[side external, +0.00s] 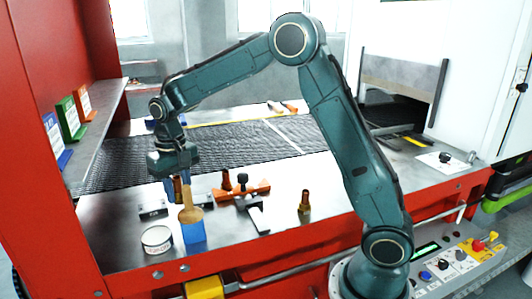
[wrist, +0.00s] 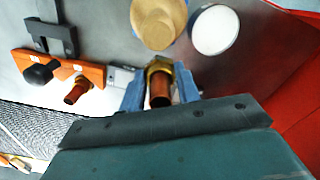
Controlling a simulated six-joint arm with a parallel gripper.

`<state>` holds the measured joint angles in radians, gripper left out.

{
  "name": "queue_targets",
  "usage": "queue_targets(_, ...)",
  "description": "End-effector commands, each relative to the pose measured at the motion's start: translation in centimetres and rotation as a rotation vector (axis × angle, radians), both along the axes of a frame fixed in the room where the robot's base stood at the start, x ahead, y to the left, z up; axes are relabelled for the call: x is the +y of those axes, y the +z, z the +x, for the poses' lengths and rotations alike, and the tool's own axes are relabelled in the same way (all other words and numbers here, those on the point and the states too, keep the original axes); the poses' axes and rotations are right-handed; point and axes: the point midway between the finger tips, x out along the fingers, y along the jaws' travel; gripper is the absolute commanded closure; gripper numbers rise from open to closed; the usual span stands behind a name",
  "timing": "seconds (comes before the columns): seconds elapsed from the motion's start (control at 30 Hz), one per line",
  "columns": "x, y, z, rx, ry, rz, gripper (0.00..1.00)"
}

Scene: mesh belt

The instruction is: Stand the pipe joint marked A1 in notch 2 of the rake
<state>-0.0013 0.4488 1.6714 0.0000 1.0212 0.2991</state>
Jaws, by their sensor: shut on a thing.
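My gripper (wrist: 160,92) has blue fingers and is shut on a copper pipe joint with a brass collar (wrist: 160,82). The held joint also shows in the side view (side external: 178,189), partly hidden by a wooden-topped object; I cannot read a mark on it. The orange rake (side external: 258,188) lies right of my gripper in the side view and left of it in the wrist view (wrist: 95,72). A copper joint (wrist: 76,91) stands at the rake beside a black knob (wrist: 38,74). Notch numbers are not legible. Another joint (side external: 305,203) stands alone to the right.
A tan wooden-topped object with a blue lower part (side external: 192,222) stands close in front of my gripper. A round white-topped tin (side external: 157,240) is beside it. A dark bracket (side external: 257,217) lies before the rake. The mesh belt (side external: 120,160) runs behind.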

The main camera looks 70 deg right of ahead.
Motion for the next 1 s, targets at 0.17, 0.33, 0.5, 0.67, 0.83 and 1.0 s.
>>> queue_targets(0.17, -0.4, 0.2, 0.0, -0.001, -0.011, 0.000, 0.96)
queue_targets(0.33, -1.8, 0.7, -0.1, -0.002, -0.050, 0.000, 0.96)
queue_targets(0.5, -4.8, 1.9, -0.6, -0.004, -0.135, 0.000, 0.96)
queue_targets(0.67, -9.0, 3.5, -1.8, -0.005, -0.261, 0.000, 0.96)
queue_targets(0.83, -13.9, 5.5, -3.7, -0.004, -0.410, 0.000, 0.96)
queue_targets(1.0, -18.3, 7.5, -6.2, -0.004, -0.559, 0.000, 0.96)
